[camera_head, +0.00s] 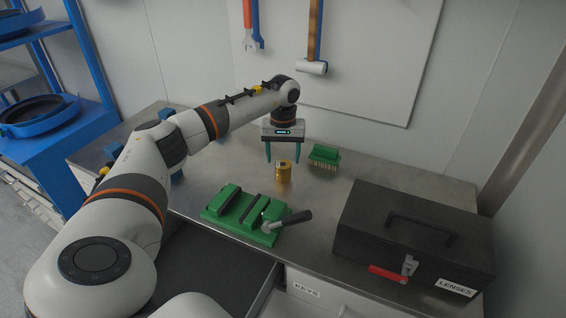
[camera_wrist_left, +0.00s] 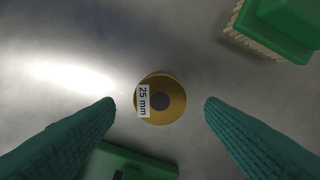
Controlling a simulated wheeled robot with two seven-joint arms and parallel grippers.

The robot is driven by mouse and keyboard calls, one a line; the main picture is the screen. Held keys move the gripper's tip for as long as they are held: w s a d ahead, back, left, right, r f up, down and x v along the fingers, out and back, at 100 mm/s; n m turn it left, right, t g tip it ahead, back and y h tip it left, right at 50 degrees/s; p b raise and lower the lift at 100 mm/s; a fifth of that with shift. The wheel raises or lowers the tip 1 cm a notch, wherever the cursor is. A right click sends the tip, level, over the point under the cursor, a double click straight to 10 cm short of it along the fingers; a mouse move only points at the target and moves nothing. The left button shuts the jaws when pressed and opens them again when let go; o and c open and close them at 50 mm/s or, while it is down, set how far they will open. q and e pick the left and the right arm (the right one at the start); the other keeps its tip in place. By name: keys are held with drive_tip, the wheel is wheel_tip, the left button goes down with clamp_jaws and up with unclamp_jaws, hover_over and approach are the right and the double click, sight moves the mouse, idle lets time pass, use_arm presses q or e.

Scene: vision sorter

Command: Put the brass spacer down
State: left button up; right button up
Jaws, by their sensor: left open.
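The brass spacer (camera_head: 283,172) stands upright on the metal bench, behind the green block fixture. In the left wrist view the brass spacer (camera_wrist_left: 161,100) shows from above as a gold disc with a dark centre hole and a "25 mm" label. My left gripper (camera_head: 284,159) is open above the spacer, with green fingers pointing down. In the left wrist view the fingertips of my left gripper (camera_wrist_left: 160,101) lie on either side of the spacer, with a clear gap on both sides. My right gripper is not in view.
A green brush (camera_head: 324,154) stands just right of the spacer. A black toolbox (camera_head: 415,240) marked "LENSES" stands at right. An open drawer (camera_head: 215,262) is below the bench edge.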

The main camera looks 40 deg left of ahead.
sight(283, 165)
use_arm(q)
wheel_tip(283, 165, up, 9)
drive_tip(key=b, duration=0.1)
drive_tip(key=shift+r, duration=0.15)
